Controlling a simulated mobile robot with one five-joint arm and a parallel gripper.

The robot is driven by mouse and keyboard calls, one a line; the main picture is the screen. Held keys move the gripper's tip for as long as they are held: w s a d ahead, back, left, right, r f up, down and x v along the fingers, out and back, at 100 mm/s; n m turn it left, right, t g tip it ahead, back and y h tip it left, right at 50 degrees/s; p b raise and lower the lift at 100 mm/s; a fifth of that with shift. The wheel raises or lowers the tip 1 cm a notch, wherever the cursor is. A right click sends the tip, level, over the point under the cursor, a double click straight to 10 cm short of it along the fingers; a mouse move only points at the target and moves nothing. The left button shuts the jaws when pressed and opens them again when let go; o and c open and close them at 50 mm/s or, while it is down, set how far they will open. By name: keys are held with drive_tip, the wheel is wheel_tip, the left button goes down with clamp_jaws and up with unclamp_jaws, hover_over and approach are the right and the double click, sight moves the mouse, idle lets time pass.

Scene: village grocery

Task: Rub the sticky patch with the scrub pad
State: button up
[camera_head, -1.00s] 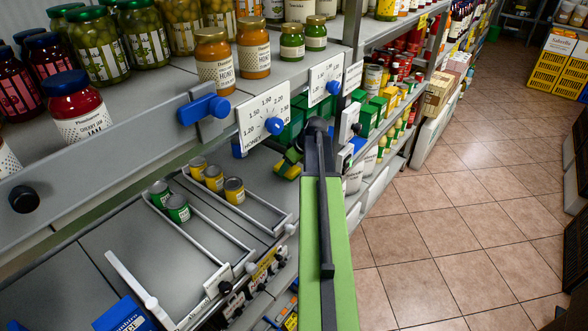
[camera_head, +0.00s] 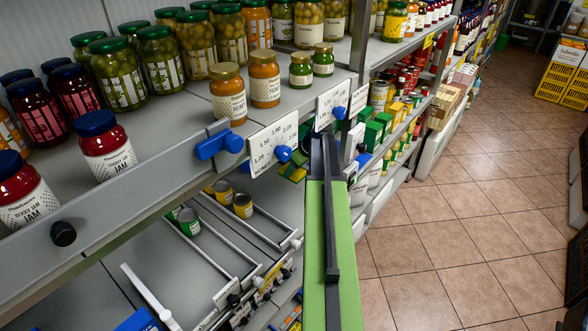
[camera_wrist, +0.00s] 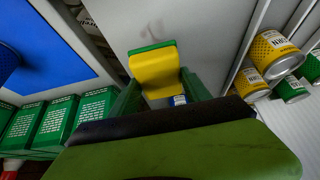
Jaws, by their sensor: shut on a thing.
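The scrub pad, yellow with a green side, is held between the fingers of my gripper in the wrist view (camera_wrist: 153,68). In the head view my gripper (camera_head: 298,163) is at the shelf front, and the pad (camera_head: 291,173) shows small, partly behind the price cards. A faint dark smudge, which looks like the sticky patch (camera_wrist: 153,29), is on the grey shelf surface just beyond the pad in the wrist view. The pad appears apart from it; the height gap cannot be told. The patch is not visible in the head view.
Yellow cans (camera_wrist: 273,53) and green cans stand behind a divider to the right in the wrist view. Green boxes (camera_wrist: 55,123) and a blue panel (camera_wrist: 42,45) are at left. An upper shelf with honey jars (camera_head: 228,97) overhangs. The tiled aisle (camera_head: 450,230) is clear.

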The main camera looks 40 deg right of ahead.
wheel_tip(320, 180, up, 3)
drive_tip(key=p, duration=0.3)
drive_tip(key=shift+r, duration=0.1)
idle(0.6)
